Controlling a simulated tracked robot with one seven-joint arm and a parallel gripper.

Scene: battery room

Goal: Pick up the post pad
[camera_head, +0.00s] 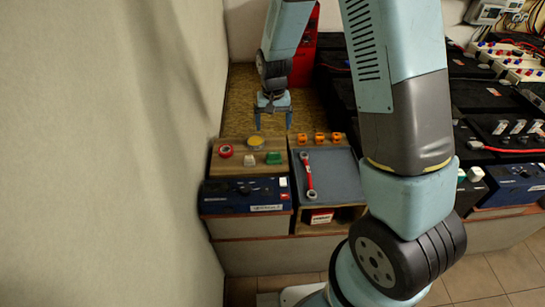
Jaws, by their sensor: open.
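My gripper (273,124) hangs open and empty, fingers pointing down, above and behind the wooden board (236,169) at the left of the bench. On this board are a round yellow pad (255,142), a red ring (226,151), a small white piece (249,160) and a green block (273,158). The yellow pad lies at the back of the board, nearest the gripper, slightly left of the fingers. I cannot tell for sure which piece is the post pad; the flat yellow one looks most like it. Nothing is between the fingers.
Right of the board, a grey tray (337,178) holds a red wrench (309,175), with several orange pieces (320,138) behind it. A dark blue device (236,196) stands below the board. A wall (120,150) rises close on the left; black batteries (470,94) fill the right.

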